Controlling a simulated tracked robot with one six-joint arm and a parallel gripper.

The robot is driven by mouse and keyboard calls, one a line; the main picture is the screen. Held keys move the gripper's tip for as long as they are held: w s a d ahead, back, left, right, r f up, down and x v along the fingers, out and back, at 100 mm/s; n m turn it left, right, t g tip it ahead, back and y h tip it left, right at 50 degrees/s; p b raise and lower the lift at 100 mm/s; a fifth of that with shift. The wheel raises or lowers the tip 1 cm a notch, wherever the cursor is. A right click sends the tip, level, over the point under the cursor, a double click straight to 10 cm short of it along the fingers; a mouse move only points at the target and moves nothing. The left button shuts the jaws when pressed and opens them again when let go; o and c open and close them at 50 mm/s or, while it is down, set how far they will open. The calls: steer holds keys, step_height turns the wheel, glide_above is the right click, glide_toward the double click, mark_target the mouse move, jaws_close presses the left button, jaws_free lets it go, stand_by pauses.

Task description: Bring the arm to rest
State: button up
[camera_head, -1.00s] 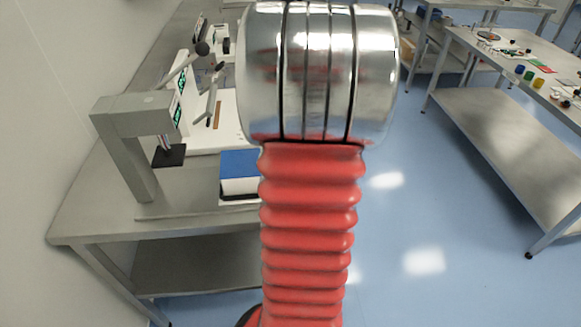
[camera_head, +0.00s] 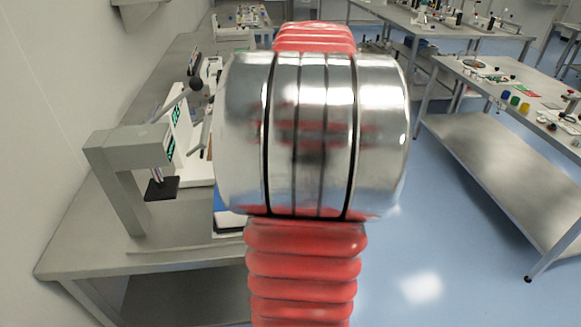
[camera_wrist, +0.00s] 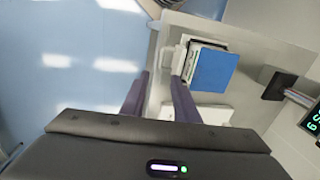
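My arm fills the middle of the head view, with a shiny metal joint and red ribbed sleeve parts above and below it. My gripper is not visible in the head view. In the wrist view my gripper (camera_wrist: 160,80) shows two dark purple fingers spread apart, with a gap between them and nothing held. Beyond the fingertips lies a blue-topped stack (camera_wrist: 213,70) on the bench, apart from them.
A grey bench (camera_head: 75,255) stands at left against the wall. It carries a grey stand with a green display (camera_head: 130,150) and a lever machine (camera_head: 190,120). Another steel table (camera_head: 470,90) with small items is at right. Blue floor (camera_head: 440,240) is clear between them.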

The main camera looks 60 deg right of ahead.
stand_by(0.7)
steer(key=w+a+r+n+t+h, duration=0.15)
steer(key=w+a, duration=0.25)
steer(key=a, duration=0.6)
steer(key=w+a+n+g, duration=0.1)
steer(key=w+a+n, duration=0.3)
steer(key=a, duration=0.6)
steer(key=s+a+f+n+t, duration=0.1)
steer(key=a+n+t, duration=0.1)
steer(key=a, duration=0.8)
steer(key=s+a+f+n+t, duration=0.1)
steer(key=a+n, duration=0.1)
steer(key=a, duration=0.7)
steer(key=shift+s+a+f+n+t, duration=0.35)
steer(key=shift+a, duration=0.1)
